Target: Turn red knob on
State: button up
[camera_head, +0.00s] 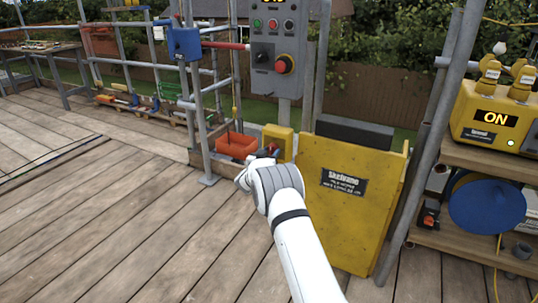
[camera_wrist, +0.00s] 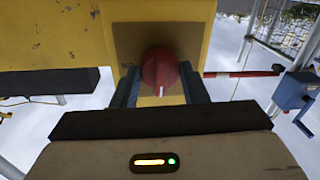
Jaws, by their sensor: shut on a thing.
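The red knob (camera_wrist: 161,69) sits on the face of a yellow box (camera_wrist: 80,32) in the wrist view, with a white mark pointing down in the picture. Small lettering at its left is too blurred to read surely. My gripper (camera_wrist: 160,88) has its two dark fingers on either side of the knob and is shut on it. In the head view my gripper (camera_head: 271,152) is in front of the small yellow box (camera_head: 278,138); the knob is mostly hidden there by the gripper.
A yellow panel (camera_head: 345,210) stands just right of my arm. A grey control box (camera_head: 277,40) with buttons is above. Scaffold poles (camera_head: 200,120) and an orange bin (camera_head: 236,145) are at the left. A shelf (camera_head: 480,245) with a yellow "ON" device (camera_head: 495,118) stands right.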

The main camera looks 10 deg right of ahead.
jog(key=m+b, duration=0.1)
jog(key=b, duration=0.1)
jog(key=m+b, duration=0.1)
jog(key=m, duration=0.1)
jog(key=shift+a+f+m+b, duration=0.2)
jog(key=shift+m+b, duration=0.1)
jog(key=shift+b, duration=0.1)
jog(key=m+b, duration=0.4)
jog(key=shift+m+t+h, duration=0.3)
jog(key=shift+m+h, duration=0.1)
jog(key=m+b, duration=0.4)
jog(key=m, duration=0.1)
jog(key=shift+w+m+h, duration=0.1)
jog(key=shift+m+h, duration=0.2)
jog(key=shift+m, duration=0.1)
jog(key=shift+a+r+m+h+b, duration=0.1)
jog(key=shift+m+h+b, duration=0.05)
jog(key=shift+m+b, duration=0.7)
jog(key=shift+r+m+h+b, duration=0.15)
jog(key=shift+m+b, duration=0.35)
jog(key=shift+m, duration=0.55)
jog(key=o, duration=1)
jog(key=shift+f, duration=0.15)
jog(key=shift+c, duration=0.2)
jog(key=r+p+v, duration=0.1)
jog(key=p+v, duration=0.1)
jog(key=v, duration=0.5)
jog(key=shift+s+a+f, duration=0.2)
jog(key=shift+s+f, duration=0.1)
jog(key=shift+f, duration=0.05)
